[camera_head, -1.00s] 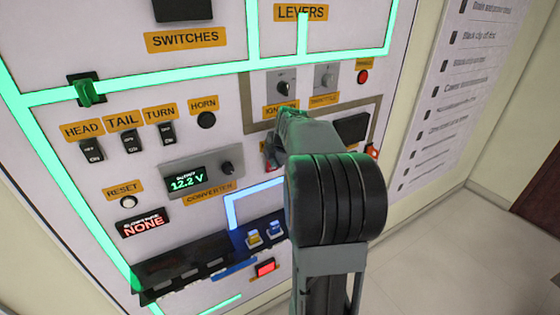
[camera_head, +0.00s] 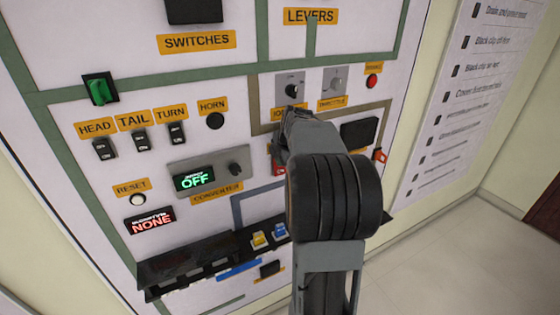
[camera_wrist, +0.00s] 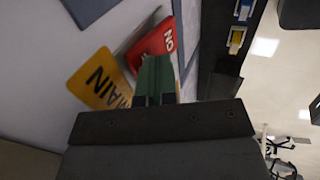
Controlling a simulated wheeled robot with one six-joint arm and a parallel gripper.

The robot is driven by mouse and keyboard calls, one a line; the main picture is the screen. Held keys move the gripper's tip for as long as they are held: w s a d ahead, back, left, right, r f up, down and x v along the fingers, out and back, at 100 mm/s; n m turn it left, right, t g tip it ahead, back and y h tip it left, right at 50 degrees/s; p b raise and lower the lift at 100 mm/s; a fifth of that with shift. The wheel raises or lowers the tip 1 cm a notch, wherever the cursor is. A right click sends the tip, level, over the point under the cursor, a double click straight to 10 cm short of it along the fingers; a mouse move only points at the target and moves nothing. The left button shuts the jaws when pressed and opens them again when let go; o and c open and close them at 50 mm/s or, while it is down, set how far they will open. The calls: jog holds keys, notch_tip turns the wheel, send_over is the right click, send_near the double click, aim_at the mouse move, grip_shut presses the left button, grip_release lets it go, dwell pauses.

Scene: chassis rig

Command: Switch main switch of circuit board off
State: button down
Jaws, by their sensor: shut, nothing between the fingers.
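The main switch (camera_wrist: 152,45) shows in the wrist view as a red piece with white letters, tilted beside the yellow MAIN label (camera_wrist: 98,80). My gripper (camera_wrist: 157,62) is shut and empty, its green fingertips right at the red piece. Whether they touch it I cannot tell. In the head view my arm covers most of the switch, and only a bit of red (camera_head: 278,168) shows left of it. The circuit board (camera_head: 225,125) has dull, unlit lines, and its converter display (camera_head: 194,179) reads OFF.
The ignition knob (camera_head: 291,90) and throttle knob (camera_head: 334,84) sit just above my arm. A dark ledge (camera_head: 185,264) with yellow and blue pieces juts out below. A checklist sheet (camera_head: 466,90) hangs to the right. The floor at the lower right is clear.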

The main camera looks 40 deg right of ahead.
jog(key=shift+r+p, duration=0.35)
jog(key=shift+r, duration=0.45)
jog(key=shift+a, duration=0.1)
jog(key=d+b+v, duration=0.1)
jog(key=b+v, duration=0.1)
jog(key=v, duration=0.9)
jog(key=shift+a+r, duration=0.4)
jog(key=shift+a, duration=0.1)
